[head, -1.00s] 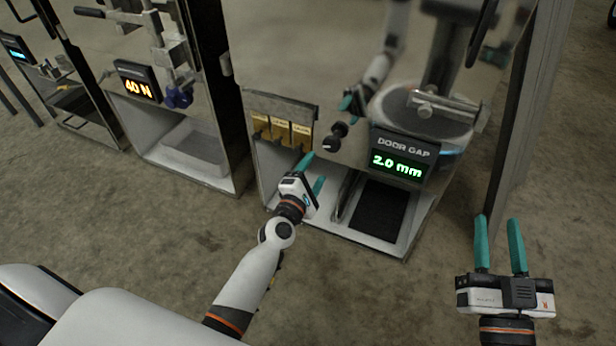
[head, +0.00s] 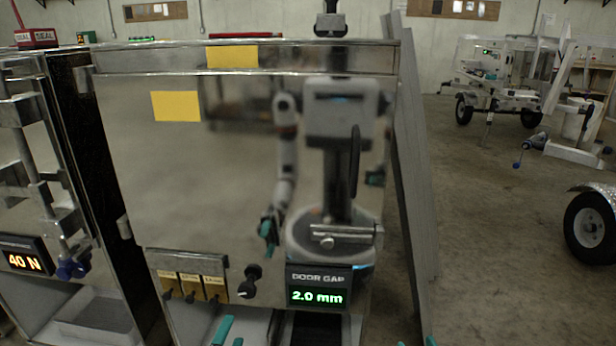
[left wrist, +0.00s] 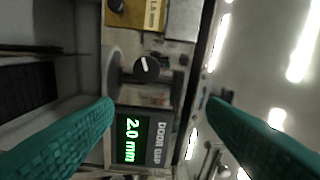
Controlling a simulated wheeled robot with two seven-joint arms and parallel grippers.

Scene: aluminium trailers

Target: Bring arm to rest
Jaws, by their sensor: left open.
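My left gripper (head: 229,335) shows only as teal fingertips at the bottom edge of the head view, in front of the steel cabinet (head: 230,200). In the left wrist view its two teal fingers (left wrist: 158,108) are wide apart with nothing between them. Beyond them are a black knob (left wrist: 147,68) and the door gap display (left wrist: 142,138) reading 2.0 mm; the gripper touches neither as far as I can see. My right gripper (head: 416,342) shows only two small teal tips, apart, at the bottom edge. The rest of both arms is hidden below the head view.
Yellow tags with small knobs (head: 195,287) sit on the cabinet front. A horizontal metal handle (head: 345,233) is above the display. A neighbouring unit with a 40 N display (head: 25,261) stands at left. Grey panels (head: 412,150) lean at right; open floor (head: 490,230) lies beyond, with wheeled trailers.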

